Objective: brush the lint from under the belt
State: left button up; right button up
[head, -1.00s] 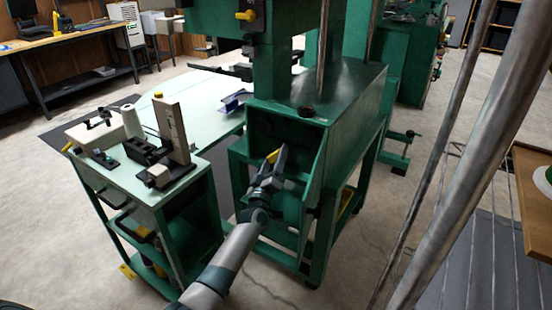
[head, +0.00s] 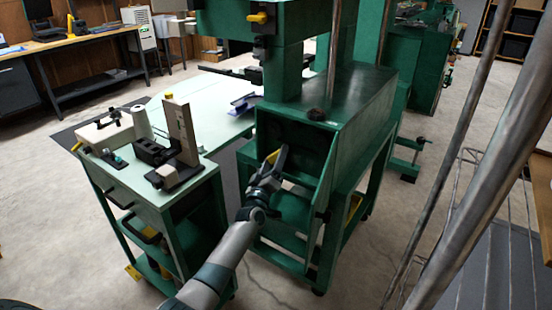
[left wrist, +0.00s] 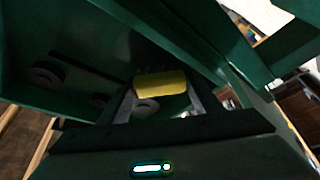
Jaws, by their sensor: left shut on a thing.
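My left gripper (head: 275,162) is shut on a yellow piece, seemingly the brush, at the open front of the green machine's cabinet (head: 362,105). In the left wrist view the yellow piece (left wrist: 160,84) lies crosswise between the two fingers. Behind it are the dark green inner walls of the cabinet (left wrist: 100,30) and a round grey disc or pulley (left wrist: 48,75). I cannot make out the belt or any lint in the shadow. My right gripper is out of view.
A green cart (head: 185,200) stands left of the arm, with a thread cone (head: 142,121) and small devices on top. The cabinet door (head: 322,205) hangs open to the right of my gripper. A metal pole (head: 490,160) crosses the right side. The floor in front is clear.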

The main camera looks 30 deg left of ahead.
pick_arm(q)
jog(key=shift+s+a+r+p, duration=0.1)
jog(key=shift+s+a+p, duration=0.1)
jog(key=shift+s+p, duration=1.05)
jog(key=shift+s+a+p, duration=0.2)
jog(key=shift+s+p, duration=0.2)
jog(key=shift+s, duration=1.35)
jog(key=shift+s+a+p, duration=0.2)
jog(key=shift+s+p, duration=0.6)
jog(key=shift+s, duration=0.7)
jog(key=shift+w, duration=0.25)
jog(key=shift+w+d+b, duration=0.15)
jog(key=shift+w+b, duration=0.4)
jog(key=shift+w, duration=0.55)
jog(key=shift+w+d+b, duration=0.2)
jog(key=shift+w+b, duration=0.4)
jog(key=shift+w, duration=0.45)
jog(key=shift+w+d+b, duration=0.15)
jog(key=shift+w+b, duration=0.4)
jog(key=shift+w, duration=0.55)
